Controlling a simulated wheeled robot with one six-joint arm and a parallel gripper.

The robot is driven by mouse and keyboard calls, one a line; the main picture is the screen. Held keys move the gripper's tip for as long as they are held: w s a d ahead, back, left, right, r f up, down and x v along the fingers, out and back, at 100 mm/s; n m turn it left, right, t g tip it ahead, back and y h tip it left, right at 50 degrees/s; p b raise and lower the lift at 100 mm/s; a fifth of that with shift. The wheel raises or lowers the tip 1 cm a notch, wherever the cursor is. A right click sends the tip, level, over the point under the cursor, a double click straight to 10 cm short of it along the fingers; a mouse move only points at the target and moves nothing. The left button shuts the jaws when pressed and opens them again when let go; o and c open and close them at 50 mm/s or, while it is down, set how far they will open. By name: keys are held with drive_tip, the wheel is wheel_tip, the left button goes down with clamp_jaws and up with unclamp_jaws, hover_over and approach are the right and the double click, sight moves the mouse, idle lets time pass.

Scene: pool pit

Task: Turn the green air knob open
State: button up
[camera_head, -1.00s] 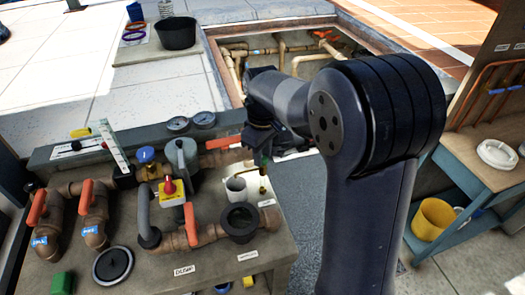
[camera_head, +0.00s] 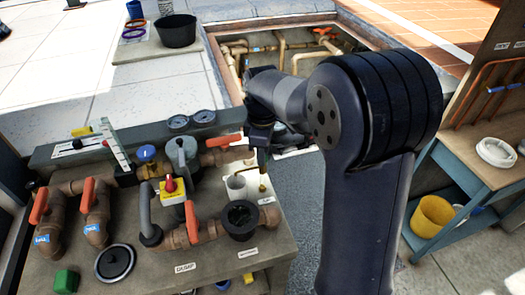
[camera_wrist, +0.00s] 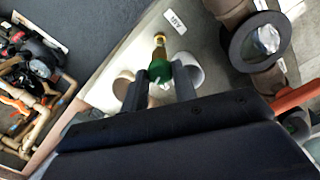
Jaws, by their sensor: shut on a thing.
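The green air knob (camera_wrist: 158,70) sits on a brass stem (camera_wrist: 159,42) beside a label reading AIR (camera_wrist: 174,22) in the wrist view. My gripper (camera_wrist: 160,82) has one dark finger on each side of the knob and is shut on it. In the head view my gripper (camera_head: 260,148) points down over the right end of the pipe bench, above the brass stem (camera_head: 262,184). The knob is mostly hidden there by my gripper. I cannot tell how far the knob is turned.
A pale cup (camera_head: 236,188) stands close left of the stem. A black-rimmed pot (camera_head: 240,221) is in front of it. Pipes with orange handles (camera_head: 193,222) fill the bench to the left. A blue shelf (camera_head: 470,180) stands right; open floor lies between.

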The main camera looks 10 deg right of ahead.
drive_tip(key=o, duration=1)
wheel_tip(320, 180, up, 11)
drive_tip(key=shift+b, duration=0.4)
drive_tip(key=shift+f, duration=0.2)
wheel_tip(320, 180, down, 11)
drive_tip(key=shift+r+p, duration=0.15)
drive_tip(key=shift+p, duration=0.25)
drive_tip(key=shift+r, duration=0.1)
